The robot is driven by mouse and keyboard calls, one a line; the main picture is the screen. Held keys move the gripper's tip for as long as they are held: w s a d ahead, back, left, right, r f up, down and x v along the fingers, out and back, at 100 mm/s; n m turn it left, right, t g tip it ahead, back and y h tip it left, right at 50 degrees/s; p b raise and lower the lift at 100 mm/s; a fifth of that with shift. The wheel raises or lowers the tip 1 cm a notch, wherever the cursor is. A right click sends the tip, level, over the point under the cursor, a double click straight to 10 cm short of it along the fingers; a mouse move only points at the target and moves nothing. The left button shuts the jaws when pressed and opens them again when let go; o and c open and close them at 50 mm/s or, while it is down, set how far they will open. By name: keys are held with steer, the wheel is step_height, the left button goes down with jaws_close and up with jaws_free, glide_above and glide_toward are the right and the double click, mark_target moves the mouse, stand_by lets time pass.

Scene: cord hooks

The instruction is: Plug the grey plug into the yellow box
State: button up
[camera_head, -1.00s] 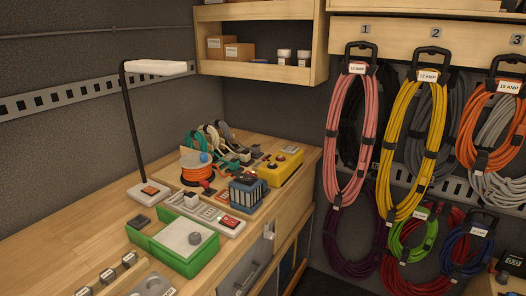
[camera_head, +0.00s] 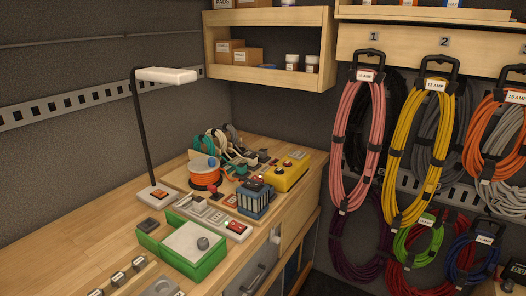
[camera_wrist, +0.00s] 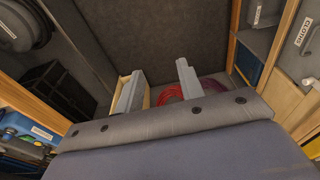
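The yellow box (camera_head: 288,172) sits on the wooden bench near its back right end, with round buttons on top. Several coiled cords with small plugs lie left of it, among them a grey coil (camera_head: 232,136). The grey plug is too small to tell apart there. My gripper is not in the head view. In the wrist view my gripper (camera_wrist: 158,87) shows two grey fingers set well apart, with nothing between them. It points down toward the floor area, away from the yellow box.
On the bench stand an orange cord reel (camera_head: 204,175), a blue ribbed block (camera_head: 254,198), a power strip (camera_head: 213,217), a green case (camera_head: 193,250) and a lamp (camera_head: 165,76). Coiled cords, one yellow (camera_head: 404,160), hang on the right wall. A shelf (camera_head: 262,77) is above.

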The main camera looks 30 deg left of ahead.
steer(key=w+r+p, duration=0.2)
steer(key=w+p, duration=0.1)
steer(key=w, duration=0.6)
steer(key=w+r+n+g+p, duration=0.1)
steer(key=w+r+p, duration=0.1)
steer(key=w, duration=0.7)
steer(key=w+r+p, duration=0.1)
steer(key=w+p, duration=0.4)
steer(key=w, duration=0.4)
steer(key=shift+w+r+n+g, duration=0.2)
steer(key=shift+r+n+g, duration=0.2)
